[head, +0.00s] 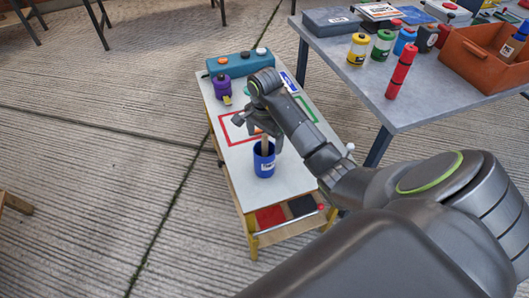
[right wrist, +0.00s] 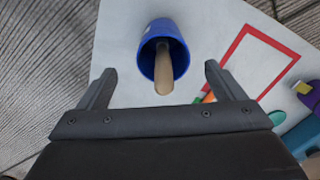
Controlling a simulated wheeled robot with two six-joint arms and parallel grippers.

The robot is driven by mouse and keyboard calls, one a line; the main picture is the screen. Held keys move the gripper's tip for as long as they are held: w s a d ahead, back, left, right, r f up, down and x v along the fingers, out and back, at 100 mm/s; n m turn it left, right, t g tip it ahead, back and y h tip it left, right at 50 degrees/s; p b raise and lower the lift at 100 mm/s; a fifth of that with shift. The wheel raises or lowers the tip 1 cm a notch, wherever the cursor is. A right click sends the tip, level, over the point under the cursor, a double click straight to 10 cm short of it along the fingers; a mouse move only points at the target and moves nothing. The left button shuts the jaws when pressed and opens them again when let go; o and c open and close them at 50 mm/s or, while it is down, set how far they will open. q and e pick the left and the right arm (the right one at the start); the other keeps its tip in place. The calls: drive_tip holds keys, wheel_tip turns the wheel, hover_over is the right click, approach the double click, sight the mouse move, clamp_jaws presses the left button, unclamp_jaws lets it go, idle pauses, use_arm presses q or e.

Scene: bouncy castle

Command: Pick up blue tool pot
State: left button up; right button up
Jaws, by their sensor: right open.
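The blue tool pot (head: 264,165) stands upright on the small white-topped table (head: 287,182), near its front end. A wooden handle (head: 265,144) sticks up out of the pot. In the right wrist view the blue pot (right wrist: 153,36) lies ahead of the fingers, with the wooden handle (right wrist: 164,68) pointing toward the camera. My right gripper (right wrist: 158,82) is open and empty, with its two fingers to either side of the handle's near end and apart from it. In the head view my right gripper (head: 262,128) is just behind and above the pot. My left gripper is not in view.
A teal box (head: 232,64) and a purple container (head: 222,86) stand at the table's far end, near red (head: 230,142) and green outlines. A grey table (head: 372,98) at right holds several bottles, a red cylinder (head: 401,72) and an orange crate (head: 480,66).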

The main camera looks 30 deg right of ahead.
sight(264, 145)
drive_tip(key=f+b, duration=0.2)
drive_tip(key=f, duration=0.1)
drive_tip(key=shift+w+d+b, duration=0.2)
drive_tip(key=shift+b, duration=0.15)
drive_tip(key=shift+f, duration=0.85)
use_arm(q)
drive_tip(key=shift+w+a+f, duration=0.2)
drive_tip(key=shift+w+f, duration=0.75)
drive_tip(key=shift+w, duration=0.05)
use_arm(e)
drive_tip(key=shift+c, duration=0.4)
drive_tip(key=c, duration=1.5)
drive_tip(key=shift+r, duration=0.1)
